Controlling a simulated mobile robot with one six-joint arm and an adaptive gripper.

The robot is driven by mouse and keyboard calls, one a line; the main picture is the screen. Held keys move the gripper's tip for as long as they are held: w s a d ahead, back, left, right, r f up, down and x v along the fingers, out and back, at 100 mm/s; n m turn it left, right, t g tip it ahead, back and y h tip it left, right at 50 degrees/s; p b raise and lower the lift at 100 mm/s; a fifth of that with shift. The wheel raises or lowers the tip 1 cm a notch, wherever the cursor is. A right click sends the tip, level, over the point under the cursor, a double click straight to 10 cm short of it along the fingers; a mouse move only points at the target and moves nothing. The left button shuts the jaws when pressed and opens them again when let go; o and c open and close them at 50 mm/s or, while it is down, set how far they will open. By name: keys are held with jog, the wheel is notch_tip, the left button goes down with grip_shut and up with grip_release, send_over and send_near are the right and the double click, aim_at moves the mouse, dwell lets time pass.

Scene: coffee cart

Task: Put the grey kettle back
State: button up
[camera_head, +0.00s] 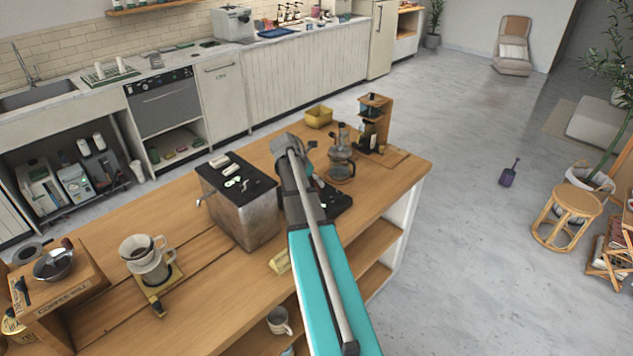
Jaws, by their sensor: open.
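My arm (322,285) reaches from the bottom of the view over the wooden counter. Its grey and black end, with my gripper (303,149), is above the counter's far side, right of the metal machine. My gripper is open; its fingertips are small and partly hidden by the arm. I cannot clearly pick out the grey kettle; my arm hides part of the counter. A black pad (338,204) shows partly behind the arm. A glass pot (341,165) with a dark handle stands upright just right of the arm's end.
A metal machine (245,212) stands left of my arm.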

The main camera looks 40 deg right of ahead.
jog(key=shift+r, duration=0.15)
jog(key=p+v, duration=0.3)
jog(key=shift+a+r, duration=0.1)
jog(key=shift+r, duration=0.25)
jog(key=p+v, duration=0.7)
jog(key=v, duration=0.1)
jog(key=shift+p, duration=0.3)
jog(key=shift+a+r, duration=0.1)
dwell(0.5)
